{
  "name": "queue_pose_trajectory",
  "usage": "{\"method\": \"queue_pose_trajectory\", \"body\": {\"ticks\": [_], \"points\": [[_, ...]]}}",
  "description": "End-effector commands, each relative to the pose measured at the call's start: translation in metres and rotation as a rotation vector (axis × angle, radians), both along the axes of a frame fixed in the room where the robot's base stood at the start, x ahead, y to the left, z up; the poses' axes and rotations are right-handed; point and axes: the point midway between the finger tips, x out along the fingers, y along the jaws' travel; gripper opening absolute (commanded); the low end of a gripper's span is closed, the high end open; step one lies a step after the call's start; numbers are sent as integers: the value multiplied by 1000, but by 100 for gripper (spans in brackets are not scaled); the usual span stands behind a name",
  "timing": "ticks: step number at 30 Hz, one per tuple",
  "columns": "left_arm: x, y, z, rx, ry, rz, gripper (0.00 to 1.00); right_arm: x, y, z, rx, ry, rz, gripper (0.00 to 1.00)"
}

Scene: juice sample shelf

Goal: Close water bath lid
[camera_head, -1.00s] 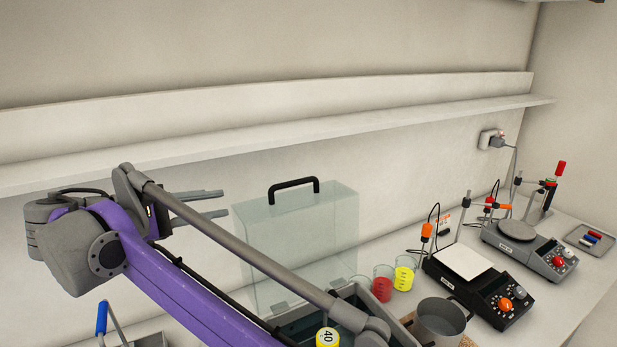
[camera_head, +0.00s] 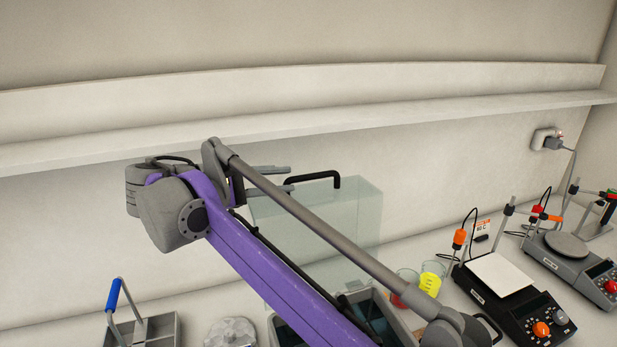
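The water bath (camera_head: 405,334) stands on the counter, mostly hidden behind my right arm. Its clear lid (camera_head: 350,215) is open and stands upright at the back. The black handle (camera_head: 325,176) is on the lid's top edge. My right gripper (camera_head: 290,178) is at the upper left of the lid, with its two fingers pointing right and a gap between them. The fingers overlap the handle's left end in the picture; I cannot tell whether they touch it. My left gripper is not in view.
Beakers of red (camera_head: 402,287) and yellow (camera_head: 430,282) liquid stand right of the bath. A hot plate (camera_head: 500,275) stands further right. A grey rack with a blue handle (camera_head: 113,295) is at lower left. A long wall shelf (camera_head: 400,118) runs above.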

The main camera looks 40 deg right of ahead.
Motion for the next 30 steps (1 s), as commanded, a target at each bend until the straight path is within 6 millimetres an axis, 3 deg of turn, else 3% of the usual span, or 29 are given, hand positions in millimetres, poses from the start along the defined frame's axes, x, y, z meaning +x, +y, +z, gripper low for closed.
{"method": "queue_pose_trajectory", "body": {"ticks": [3,9,15,23,28,30], "points": [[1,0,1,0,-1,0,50,-2,-25,-5,-1,-1,-6,30],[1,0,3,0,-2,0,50,-2,-54,-13,0,0,-4,30],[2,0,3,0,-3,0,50,-2,-65,-16,0,-1,-2,30],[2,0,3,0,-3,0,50,-1,-66,-16,0,-1,0,30],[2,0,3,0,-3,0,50,-1,-66,-16,0,-1,0,0],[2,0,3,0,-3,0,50,-1,-66,-16,0,-1,0,0]]}}
